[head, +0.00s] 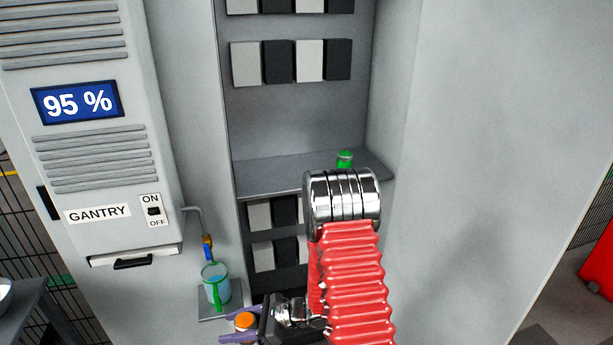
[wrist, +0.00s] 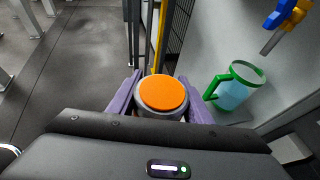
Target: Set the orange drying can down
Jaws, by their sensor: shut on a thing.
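The orange drying can (wrist: 162,95) has an orange round top and a grey rim in the wrist view. In the head view its orange top (head: 244,320) shows low, left of my arm. My gripper (head: 232,328) has purple fingers, one on each side of the can, and is shut on it. In the wrist view the gripper (wrist: 161,104) also shows with the can between its fingers. The can's underside is hidden, so I cannot tell what is beneath it.
A green-rimmed jug of bluish liquid (head: 216,286) stands on a small ledge (head: 222,309) under a blue tap (head: 207,248), close to the can. A green can (head: 344,160) stands on a grey shelf (head: 290,176). The gantry cabinet (head: 95,165) is at left.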

